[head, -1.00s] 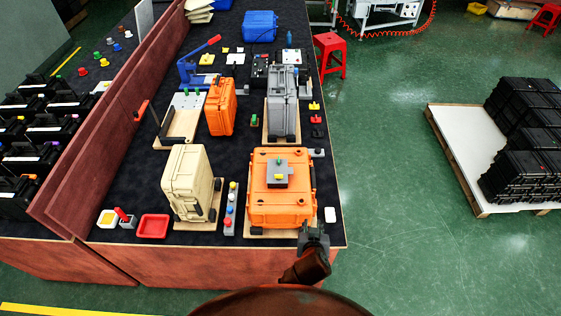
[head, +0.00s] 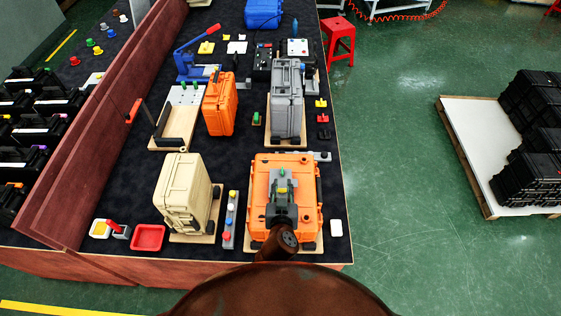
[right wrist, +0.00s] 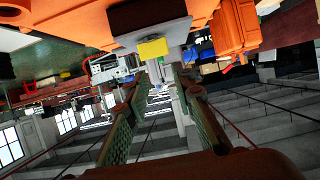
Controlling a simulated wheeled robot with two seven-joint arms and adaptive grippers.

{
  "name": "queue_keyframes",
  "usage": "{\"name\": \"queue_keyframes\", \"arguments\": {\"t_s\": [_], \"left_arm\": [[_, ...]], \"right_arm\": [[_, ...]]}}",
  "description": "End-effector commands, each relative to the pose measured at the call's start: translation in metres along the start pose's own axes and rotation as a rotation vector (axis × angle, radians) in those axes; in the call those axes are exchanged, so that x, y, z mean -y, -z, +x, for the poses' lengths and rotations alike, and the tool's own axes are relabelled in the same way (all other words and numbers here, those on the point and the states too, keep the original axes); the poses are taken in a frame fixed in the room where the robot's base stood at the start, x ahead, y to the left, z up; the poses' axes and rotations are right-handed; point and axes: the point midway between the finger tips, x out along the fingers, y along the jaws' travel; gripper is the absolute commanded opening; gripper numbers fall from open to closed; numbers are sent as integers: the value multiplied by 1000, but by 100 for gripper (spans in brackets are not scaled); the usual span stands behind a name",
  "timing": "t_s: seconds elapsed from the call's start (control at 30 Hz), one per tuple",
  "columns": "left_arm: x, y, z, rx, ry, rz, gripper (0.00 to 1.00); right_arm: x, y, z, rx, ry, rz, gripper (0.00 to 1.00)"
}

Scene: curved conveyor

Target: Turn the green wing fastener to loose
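A grey block (head: 272,190) sits on top of the orange case (head: 259,180). A green fastener (head: 282,171) stands at its far side and a yellow fastener (head: 282,189) at its near side. My right gripper (head: 282,198) is over the near part of the case, close to the yellow fastener. In the right wrist view, the right gripper's fingers (right wrist: 160,85) are apart with nothing between them. The yellow fastener (right wrist: 153,48) shows ahead of them on the block (right wrist: 148,22). The green fastener is not visible there. My left gripper is out of view.
A beige case (head: 183,190) and a grey strip with coloured knobs (head: 229,228) stand left of the orange case. A grey case (head: 286,100) stands behind it. A small white piece (head: 336,228) lies to its right, near the table's edge.

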Motion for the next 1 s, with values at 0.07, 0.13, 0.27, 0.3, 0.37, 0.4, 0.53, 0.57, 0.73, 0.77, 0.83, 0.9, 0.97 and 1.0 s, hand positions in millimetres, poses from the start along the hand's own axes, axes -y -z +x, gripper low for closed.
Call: {"name": "queue_keyframes", "arguments": {"t_s": [0.07, 0.13, 0.27, 0.3, 0.37, 0.4, 0.53, 0.57, 0.73, 0.77, 0.83, 0.9, 0.97, 1.0], "left_arm": [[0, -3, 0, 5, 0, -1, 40], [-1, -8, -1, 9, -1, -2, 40], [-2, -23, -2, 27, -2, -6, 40], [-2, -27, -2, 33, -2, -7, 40], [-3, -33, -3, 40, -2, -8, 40], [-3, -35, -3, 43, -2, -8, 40], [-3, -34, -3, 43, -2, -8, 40], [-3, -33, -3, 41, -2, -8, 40], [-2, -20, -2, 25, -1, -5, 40], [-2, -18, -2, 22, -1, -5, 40], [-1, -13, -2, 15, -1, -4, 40], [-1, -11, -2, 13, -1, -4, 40], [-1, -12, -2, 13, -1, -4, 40], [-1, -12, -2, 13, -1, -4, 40]], "right_arm": [[1, 0, 2, 0, 2, -2, 23], [3, 0, 6, 0, 5, -5, 23], [6, 0, 24, -1, 10, -9, 23], [7, 1, 30, -2, 11, -10, 23], [8, 0, 40, -2, 13, -12, 23], [9, 0, 46, -1, 15, -11, 23], [9, 0, 64, 0, 14, -10, 23], [9, 0, 67, 0, 14, -10, 23], [8, 0, 77, 0, 13, -7, 23], [8, 0, 78, 0, 13, -6, 23], [8, 0, 78, 1, 13, -6, 23], [8, 0, 78, 1, 12, -5, 23], [7, 0, 78, 1, 12, -5, 23], [7, -1, 78, 1, 12, -5, 22]]}}
